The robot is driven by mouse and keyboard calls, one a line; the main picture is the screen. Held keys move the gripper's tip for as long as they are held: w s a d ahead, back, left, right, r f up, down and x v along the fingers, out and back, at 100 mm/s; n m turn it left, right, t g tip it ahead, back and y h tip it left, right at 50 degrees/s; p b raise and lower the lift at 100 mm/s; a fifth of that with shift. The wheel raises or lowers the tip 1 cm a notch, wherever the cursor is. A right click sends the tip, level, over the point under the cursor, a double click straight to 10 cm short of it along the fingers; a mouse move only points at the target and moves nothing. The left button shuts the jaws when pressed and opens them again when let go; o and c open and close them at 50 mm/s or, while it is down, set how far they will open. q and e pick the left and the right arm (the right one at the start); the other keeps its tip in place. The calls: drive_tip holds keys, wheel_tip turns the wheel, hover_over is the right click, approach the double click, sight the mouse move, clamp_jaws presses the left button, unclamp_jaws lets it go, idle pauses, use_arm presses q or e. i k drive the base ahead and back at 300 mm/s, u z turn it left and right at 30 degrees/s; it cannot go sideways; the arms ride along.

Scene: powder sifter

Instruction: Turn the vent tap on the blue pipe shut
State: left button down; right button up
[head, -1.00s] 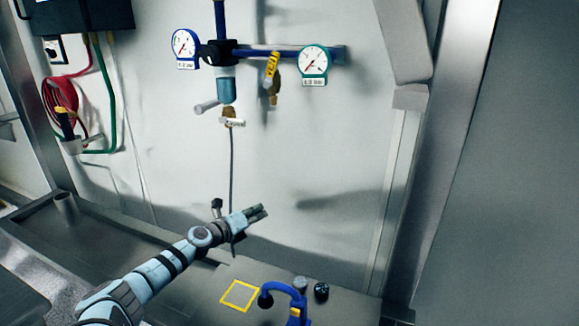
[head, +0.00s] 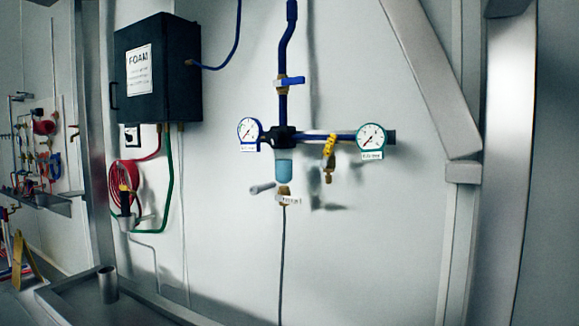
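A blue pipe (head: 284,104) runs down the back wall to a manifold with a horizontal blue branch (head: 304,137). A tap with a yellow handle (head: 329,145) sits on that branch, its brass outlet (head: 328,174) pointing down. The yellow handle stands nearly upright, slightly tilted, across the branch. A second tap with a blue handle (head: 291,82) sits higher on the vertical pipe, its handle lying nearly level across it. No label for the vent tap is readable. Neither gripper is in view.
A clear blue bowl (head: 284,170) and a grey lever (head: 262,188) hang below the manifold. A black FOAM box (head: 157,68) and red hose (head: 122,185) are left.

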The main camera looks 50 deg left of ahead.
sight(332, 139)
drive_tip(key=u, duration=0.15)
drive_tip(key=i, duration=0.75)
drive_tip(key=u, duration=0.8)
